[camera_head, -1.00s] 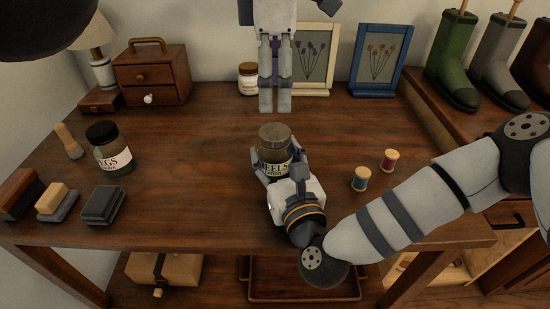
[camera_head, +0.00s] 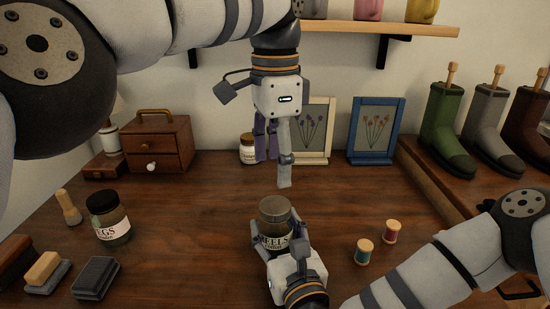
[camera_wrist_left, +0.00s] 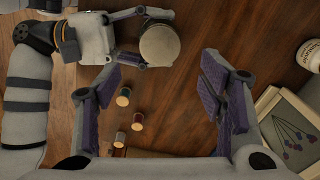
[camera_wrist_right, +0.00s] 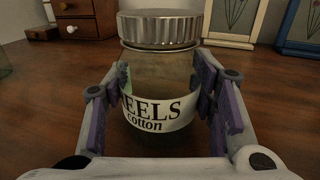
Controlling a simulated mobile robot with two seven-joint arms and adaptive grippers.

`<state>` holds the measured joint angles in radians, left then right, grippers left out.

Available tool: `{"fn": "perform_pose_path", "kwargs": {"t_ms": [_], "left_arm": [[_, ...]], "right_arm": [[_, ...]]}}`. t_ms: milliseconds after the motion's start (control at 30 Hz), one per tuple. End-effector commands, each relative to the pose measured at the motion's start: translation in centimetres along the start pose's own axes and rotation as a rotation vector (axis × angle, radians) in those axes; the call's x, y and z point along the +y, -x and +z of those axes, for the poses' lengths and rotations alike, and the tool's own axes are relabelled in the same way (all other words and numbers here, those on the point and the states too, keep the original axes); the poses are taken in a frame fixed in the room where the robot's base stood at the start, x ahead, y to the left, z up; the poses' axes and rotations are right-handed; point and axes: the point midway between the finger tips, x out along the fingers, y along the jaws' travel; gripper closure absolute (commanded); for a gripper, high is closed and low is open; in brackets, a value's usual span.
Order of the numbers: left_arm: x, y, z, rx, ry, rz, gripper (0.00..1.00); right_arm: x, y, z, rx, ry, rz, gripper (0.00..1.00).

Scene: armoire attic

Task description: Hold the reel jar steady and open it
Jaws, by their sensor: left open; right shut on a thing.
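The reel jar (camera_head: 275,224) stands upright on the table, with a ridged metal lid on top. In the right wrist view its label (camera_wrist_right: 157,112) reads "EELS cotton" and the lid (camera_wrist_right: 160,29) is in place. My right gripper (camera_head: 279,246) is shut on the jar's body from the front, one finger on each side below the lid. My left gripper (camera_head: 272,172) is open and empty, pointing down above and slightly behind the jar. In the left wrist view the jar's lid (camera_wrist_left: 160,45) lies beyond the open fingers, apart from them.
A pegs jar (camera_head: 109,220), brushes and a small drawer chest (camera_head: 157,145) are at left. A small jar (camera_head: 247,148) and framed pictures (camera_head: 374,130) stand at the back, boots (camera_head: 447,135) at right.

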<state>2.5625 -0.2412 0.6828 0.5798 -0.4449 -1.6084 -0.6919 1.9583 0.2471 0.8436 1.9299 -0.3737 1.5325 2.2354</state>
Motion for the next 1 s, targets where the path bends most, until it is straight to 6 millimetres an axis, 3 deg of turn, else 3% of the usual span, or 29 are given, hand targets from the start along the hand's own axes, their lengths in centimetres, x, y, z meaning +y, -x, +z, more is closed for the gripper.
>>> {"fn": "perform_pose_path", "kwargs": {"t_ms": [200, 400, 600, 1000], "left_arm": [[0.0, 0.0, 0.0, 0.0, -0.805, 0.0, 0.37], [0.0, 0.0, 0.0, 0.0, -1.326, 0.0, 0.37], [0.0, -0.7, 0.0, 0.0, -1.493, 0.002, 0.37], [0.0, -7.5, 0.0, 0.0, -1.494, 0.0, 0.37]], "right_arm": [[0.0, 0.0, -0.1, 0.002, 0.001, 0.0, 1.0], [0.0, 0.0, -0.1, 0.002, 0.001, 0.0, 1.0], [0.0, 0.0, -0.1, 0.002, 0.001, 0.0, 1.0], [0.0, 0.0, -0.1, 0.002, 0.001, 0.0, 1.0]]}}
